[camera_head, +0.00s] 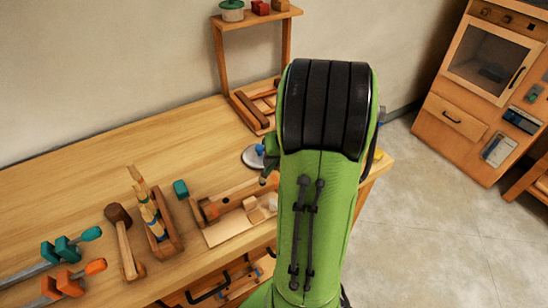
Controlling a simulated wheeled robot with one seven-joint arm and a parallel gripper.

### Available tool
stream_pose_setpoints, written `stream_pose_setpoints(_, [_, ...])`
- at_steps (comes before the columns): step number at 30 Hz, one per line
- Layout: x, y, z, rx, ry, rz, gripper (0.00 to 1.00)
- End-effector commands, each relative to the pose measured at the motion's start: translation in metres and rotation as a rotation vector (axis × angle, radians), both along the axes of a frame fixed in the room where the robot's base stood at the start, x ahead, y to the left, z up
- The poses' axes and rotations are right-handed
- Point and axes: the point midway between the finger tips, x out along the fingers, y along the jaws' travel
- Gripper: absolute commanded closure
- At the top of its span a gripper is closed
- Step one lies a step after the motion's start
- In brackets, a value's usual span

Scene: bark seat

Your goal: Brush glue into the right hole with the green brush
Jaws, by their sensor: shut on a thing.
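My green and black arm (322,170) covers the right part of the workbench. My gripper is hidden behind it, so I cannot see what it holds. No brush with a clearly green handle shows. A wooden rack (170,240) holds several upright brushes or tools with pale handles and blue bands. A long wooden workpiece (238,196) lies near the bench's front edge, its right end partly behind my arm. I cannot make out the right hole or any glue. A round grey disc with a blue part (252,157) sits just left of my arm.
The workbench (110,160) is clear at the back left. A mallet (122,240), teal clamp (68,247) and orange clamp (70,281) lie at the front left. A wooden shelf (221,60) stands at the back.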

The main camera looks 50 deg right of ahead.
Motion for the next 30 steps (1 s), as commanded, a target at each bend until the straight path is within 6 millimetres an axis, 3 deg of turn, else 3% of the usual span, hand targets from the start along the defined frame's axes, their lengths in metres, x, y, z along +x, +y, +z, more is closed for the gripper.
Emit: stream_pose_setpoints(30, [0.0002, 0.0, -0.0047, 0.0, 0.0, 0.0, 1.0])
